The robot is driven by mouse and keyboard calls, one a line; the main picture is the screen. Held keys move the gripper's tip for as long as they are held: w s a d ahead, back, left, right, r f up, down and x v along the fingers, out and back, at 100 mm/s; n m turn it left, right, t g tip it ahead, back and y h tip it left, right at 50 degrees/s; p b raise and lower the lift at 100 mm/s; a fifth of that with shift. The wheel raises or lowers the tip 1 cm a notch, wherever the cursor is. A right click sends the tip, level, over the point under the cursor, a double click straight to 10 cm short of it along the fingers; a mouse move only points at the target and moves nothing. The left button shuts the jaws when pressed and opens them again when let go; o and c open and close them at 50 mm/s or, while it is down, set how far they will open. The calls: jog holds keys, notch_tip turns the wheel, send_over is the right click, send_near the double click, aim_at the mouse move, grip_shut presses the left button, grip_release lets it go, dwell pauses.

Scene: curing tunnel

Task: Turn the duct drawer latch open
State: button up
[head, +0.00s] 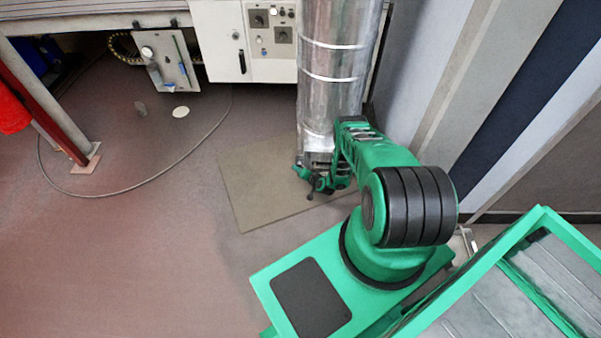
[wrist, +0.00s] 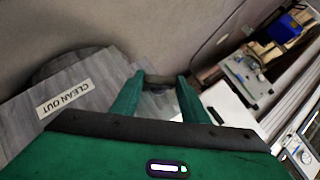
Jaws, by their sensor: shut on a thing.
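The silver duct (head: 332,75) stands upright beyond my arm in the head view. In the wrist view a grey duct face with a "CLEAN OUT" label (wrist: 63,97) lies to the left of my fingers. My gripper (wrist: 161,78) has its two green fingers shut on a short dark bar, the latch (wrist: 160,79), which spans the gap between the fingertips. In the head view my gripper (head: 318,184) is at the foot of the duct, and my own arm hides part of that area. The latch's exact angle is hard to tell.
A white control cabinet (head: 245,42) stands behind the duct at the left. A beige mat (head: 262,195) lies on the floor below it. A thin cable (head: 130,192) loops across the open floor at left. Striped wall panels (head: 480,90) stand at the right.

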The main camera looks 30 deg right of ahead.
jog(key=shift+s+d+f+y, duration=0.2)
jog(key=shift+s+d+y, duration=0.1)
jog(key=shift+s+d, duration=0.05)
dwell(0.3)
jog(key=o, duration=0.8)
jog(key=shift+o, duration=1.3)
jog(key=shift+w+a+r, duration=0.1)
jog(key=shift+w+a, duration=0.05)
jog(key=v, duration=1)
jog(key=shift+s, duration=0.4)
